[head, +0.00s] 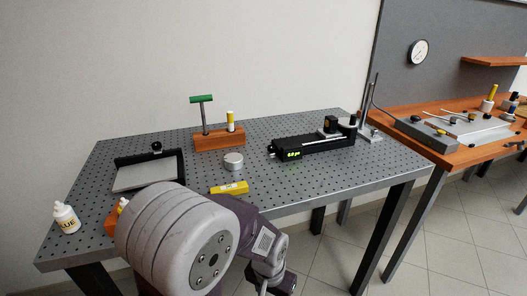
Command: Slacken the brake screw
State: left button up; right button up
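A long black stage (312,147) with a green lit display lies at the right of the perforated metal table. Small dark blocks stand on its right end; I cannot make out which part is the brake screw. A tool with a green T-handle (201,99) stands upright in an orange-brown wooden block (220,141), beside a white and yellow cylinder (231,121). One of my arms fills the lower middle, bending to the right over the table's front edge. No gripper fingers can be made out in this view.
A silver round puck (233,161) and a yellow bar (229,188) lie mid-table. A black-framed grey plate (147,174) is at left, a white glue bottle (66,217) at the left corner. A post (371,105) stands at the back right. An orange bench (450,140) adjoins.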

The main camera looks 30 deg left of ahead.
aim_at(272, 148)
jog(key=k+j+u, duration=0.1)
jog(key=u, duration=0.4)
jog(key=j+u, duration=0.2)
jog(key=u, duration=0.3)
jog(key=j+u, duration=0.25)
jog(key=u, duration=0.25)
